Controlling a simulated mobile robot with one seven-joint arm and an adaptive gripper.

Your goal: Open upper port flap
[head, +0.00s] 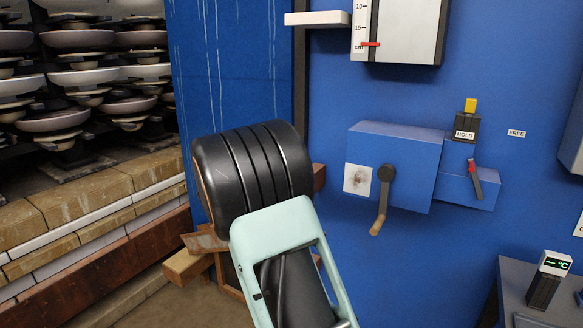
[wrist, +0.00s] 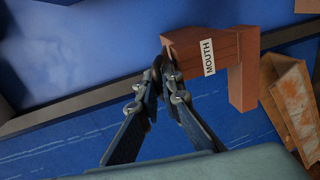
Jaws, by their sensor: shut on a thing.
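In the wrist view, a brown, elbow-shaped port (wrist: 238,85) with a white "MOUTH" label (wrist: 208,57) juts from the blue wall. My gripper (wrist: 163,72) is at its left end, with its two fingers drawn together on a small part there. The fingertips cover most of that part, so I cannot tell whether it is the flap or how far the flap stands open. In the head view, a bit of the brown port (head: 319,178) shows beside my arm. My arm hides the gripper and the rest of the port in that view.
A blue box with a crank handle (head: 383,200) sits on the wall to the right, near a HOLD switch (head: 466,125). A white gauge panel (head: 400,35) is above. Stacked insulators (head: 80,75) stand at left. Wooden pieces (head: 195,260) lie low behind my arm.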

